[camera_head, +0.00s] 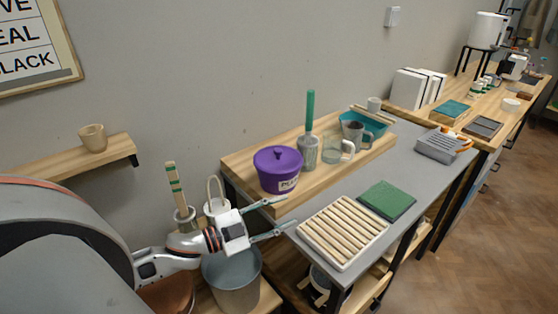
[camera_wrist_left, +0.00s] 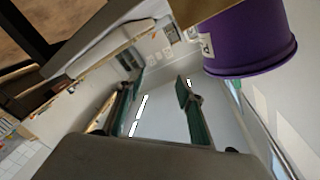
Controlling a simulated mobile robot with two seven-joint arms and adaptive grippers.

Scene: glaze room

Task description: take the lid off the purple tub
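The purple tub (camera_head: 279,183) stands upright on the raised wooden shelf of the grey table, with a pale label on its front. Its purple lid (camera_head: 276,157) with a knob sits on top. In the left wrist view the tub (camera_wrist_left: 245,32) shows at the upper right, turned over by the camera's tilt, with the lid's wide edge (camera_wrist_left: 262,68) lowermost. My left gripper (camera_head: 288,211) is open and empty, in front of the shelf and apart from the tub. Its spread green-grey fingers also show in the left wrist view (camera_wrist_left: 160,90). My right gripper is in neither view.
A grey cup with a green-handled tool (camera_head: 309,150), a glass jug (camera_head: 336,150) and a teal bowl (camera_head: 372,122) stand right of the tub. A slatted wooden rack (camera_head: 342,230) and green square (camera_head: 387,200) lie in front. A grey bucket (camera_head: 233,285) stands below my left gripper.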

